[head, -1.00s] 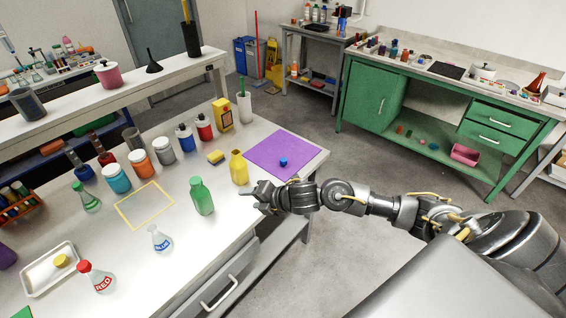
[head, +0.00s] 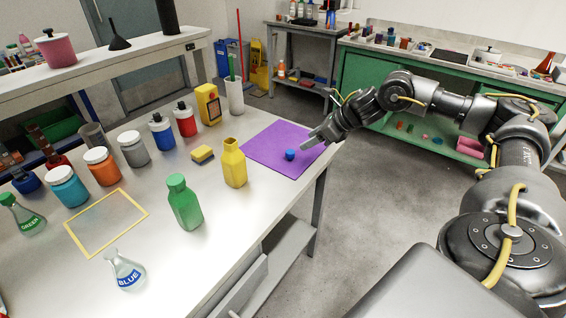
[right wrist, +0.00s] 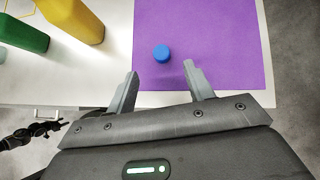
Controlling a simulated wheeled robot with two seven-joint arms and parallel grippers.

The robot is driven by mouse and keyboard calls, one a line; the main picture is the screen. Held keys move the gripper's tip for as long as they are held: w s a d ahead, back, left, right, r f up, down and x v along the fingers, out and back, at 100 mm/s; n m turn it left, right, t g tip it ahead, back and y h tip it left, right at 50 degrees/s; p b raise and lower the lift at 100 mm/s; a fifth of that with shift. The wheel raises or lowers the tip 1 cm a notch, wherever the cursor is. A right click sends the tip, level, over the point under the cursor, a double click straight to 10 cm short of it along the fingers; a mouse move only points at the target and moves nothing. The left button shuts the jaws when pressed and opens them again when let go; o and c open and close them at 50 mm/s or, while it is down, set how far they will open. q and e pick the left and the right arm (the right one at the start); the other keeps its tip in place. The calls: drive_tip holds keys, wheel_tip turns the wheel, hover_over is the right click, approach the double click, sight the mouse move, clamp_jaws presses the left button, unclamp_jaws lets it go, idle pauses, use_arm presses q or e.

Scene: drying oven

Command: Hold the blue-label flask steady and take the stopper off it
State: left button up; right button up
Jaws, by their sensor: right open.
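The blue-label flask (head: 126,271) stands upright on the bench at the lower left of the head view, and its neck shows no stopper. A small blue stopper (head: 290,155) lies on the purple mat (head: 262,142); it also shows in the right wrist view (right wrist: 161,53), ahead of the fingertips. My right gripper (head: 308,143) is open and empty at the mat's right edge, close to the stopper and apart from it. In the right wrist view its two fingers (right wrist: 161,75) point toward the stopper.
A yellow bottle (head: 234,164) and a green bottle (head: 184,202) stand between the flask and the mat. A yellow square outline (head: 141,210) marks bare bench. Several jars, a sponge (head: 203,155) and a green-label flask (head: 27,217) stand farther back and left.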

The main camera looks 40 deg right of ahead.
sight(290, 151)
drive_tip(key=x, duration=0.5)
drive_tip(key=shift+d, duration=0.2)
drive_tip(key=shift+w+a+f, duration=0.2)
drive_tip(key=shift+f, duration=0.1)
drive_tip(key=p+x, duration=0.1)
drive_tip(key=x, duration=0.2)
drive_tip(key=shift+w+a+f, duration=0.2)
drive_tip(key=shift+f, duration=0.1)
drive_tip(key=shift+w+a+f, duration=0.15)
drive_tip(key=shift+w+f, duration=0.15)
drive_tip(key=shift+f, duration=0.05)
drive_tip(key=c, duration=1)
use_arm(q)
drive_tip(key=shift+s+a, duration=0.25)
drive_tip(key=shift+s, duration=0.25)
drive_tip(key=shift+s+a, duration=0.2)
drive_tip(key=shift+s, duration=0.25)
use_arm(e)
drive_tip(key=shift+c, duration=0.6)
drive_tip(key=shift+r, duration=0.1)
